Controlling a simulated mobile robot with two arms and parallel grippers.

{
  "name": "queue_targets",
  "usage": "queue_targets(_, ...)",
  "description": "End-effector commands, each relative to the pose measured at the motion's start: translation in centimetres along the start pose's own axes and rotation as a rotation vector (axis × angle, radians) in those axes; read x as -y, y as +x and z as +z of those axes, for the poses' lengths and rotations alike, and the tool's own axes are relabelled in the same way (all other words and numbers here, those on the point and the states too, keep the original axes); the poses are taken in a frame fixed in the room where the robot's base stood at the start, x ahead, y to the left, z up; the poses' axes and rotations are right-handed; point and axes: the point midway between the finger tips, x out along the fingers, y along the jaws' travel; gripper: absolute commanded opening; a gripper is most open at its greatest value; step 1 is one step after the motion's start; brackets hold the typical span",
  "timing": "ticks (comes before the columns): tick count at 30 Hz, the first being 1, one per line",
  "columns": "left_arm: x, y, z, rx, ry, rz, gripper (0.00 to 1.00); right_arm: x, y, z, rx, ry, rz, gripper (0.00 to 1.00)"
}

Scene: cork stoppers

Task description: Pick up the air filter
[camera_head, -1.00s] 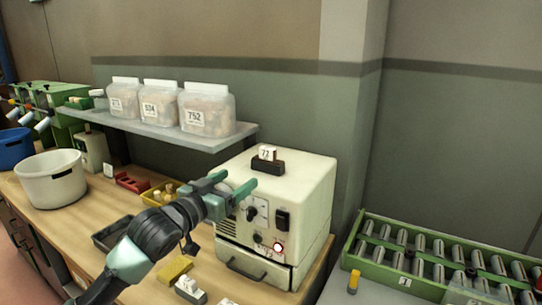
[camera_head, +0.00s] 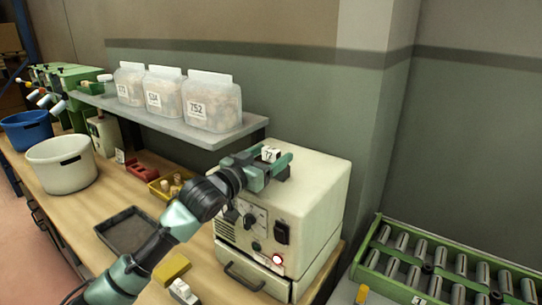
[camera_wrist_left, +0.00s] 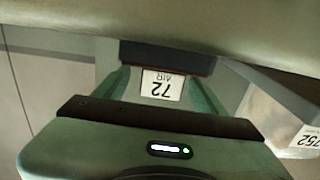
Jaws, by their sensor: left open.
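A small white block (camera_head: 270,154) marked 72 stands on a dark base on top of the cream machine (camera_head: 317,172). In the left wrist view the white label (camera_wrist_left: 161,85) reads "72 AIR", upside down, with a dark bar (camera_wrist_left: 168,56) beyond it; I take this to be the air filter. My left gripper (camera_head: 268,165) is open, its green fingers on either side of the label. I cannot tell whether they touch it. The gripper hides much of the dark base in the head view. My right gripper is not in view.
A shelf (camera_head: 175,127) with several labelled bags (camera_head: 208,102) is left of the machine, close to my gripper. On the bench are a dark tray (camera_head: 128,230), a yellow bin (camera_head: 158,190), a yellow block (camera_head: 172,268) and a white bucket (camera_head: 62,168). A green roller rack (camera_head: 440,262) stands right.

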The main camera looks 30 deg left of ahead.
Motion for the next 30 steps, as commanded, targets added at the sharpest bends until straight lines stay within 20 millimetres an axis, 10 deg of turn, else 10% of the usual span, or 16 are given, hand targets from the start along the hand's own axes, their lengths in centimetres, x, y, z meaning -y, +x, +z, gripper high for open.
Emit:
queue_targets(15, 0.2, 3.2, 0.0, 0.000, 0.002, -0.001, 0.71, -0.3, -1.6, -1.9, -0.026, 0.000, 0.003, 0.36)
queue_targets(22, 0.2, 3.2, 0.0, 0.000, 0.002, -0.001, 0.07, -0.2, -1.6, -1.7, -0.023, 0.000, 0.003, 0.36)
queue_targets(30, 0.2, 3.2, -0.1, 0.000, 0.002, -0.001, 0.05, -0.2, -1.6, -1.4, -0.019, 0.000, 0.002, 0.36)
